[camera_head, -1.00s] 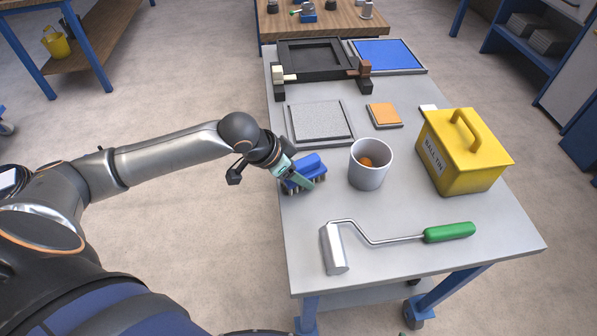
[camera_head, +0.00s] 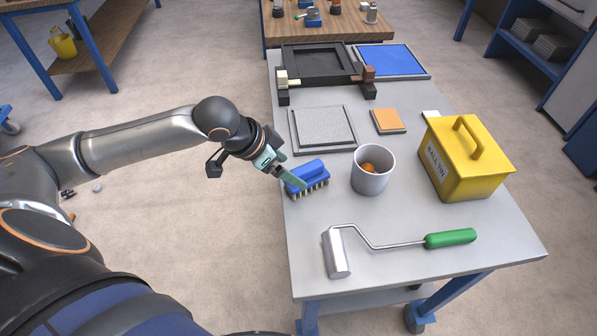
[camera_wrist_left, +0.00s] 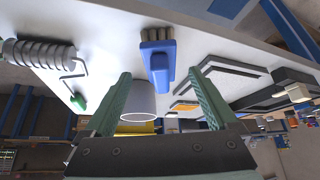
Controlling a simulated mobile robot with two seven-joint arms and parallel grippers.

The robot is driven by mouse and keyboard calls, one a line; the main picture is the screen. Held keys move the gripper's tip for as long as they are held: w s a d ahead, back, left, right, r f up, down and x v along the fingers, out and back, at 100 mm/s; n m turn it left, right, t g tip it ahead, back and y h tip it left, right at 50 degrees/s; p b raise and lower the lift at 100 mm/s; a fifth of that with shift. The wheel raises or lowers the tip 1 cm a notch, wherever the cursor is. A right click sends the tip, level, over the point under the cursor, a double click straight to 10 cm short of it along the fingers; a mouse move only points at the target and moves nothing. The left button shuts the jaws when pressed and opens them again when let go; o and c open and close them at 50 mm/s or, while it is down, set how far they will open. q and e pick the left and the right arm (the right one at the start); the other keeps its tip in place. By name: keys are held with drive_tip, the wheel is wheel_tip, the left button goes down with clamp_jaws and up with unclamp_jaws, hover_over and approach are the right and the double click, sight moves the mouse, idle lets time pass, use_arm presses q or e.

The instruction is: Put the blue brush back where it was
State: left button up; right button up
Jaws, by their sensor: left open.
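The blue brush (camera_head: 308,177) rests bristles down on the grey table near its left edge, left of the grey cup. My left gripper (camera_head: 295,174) is open beside the brush, at its upper left in the head view. In the left wrist view the brush (camera_wrist_left: 157,62) lies ahead of the two spread green fingers (camera_wrist_left: 160,98), with nothing held between them. My right gripper does not show.
Near the brush stand a grey cup (camera_head: 373,170) with something orange inside and a grey textured plate (camera_head: 323,128). A roller with a green handle (camera_head: 450,238) lies in front. A yellow tin (camera_head: 465,160) stands at right. The table's left edge is close.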

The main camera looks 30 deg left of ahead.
use_arm(q)
drive_tip(key=shift+v, duration=2.65)
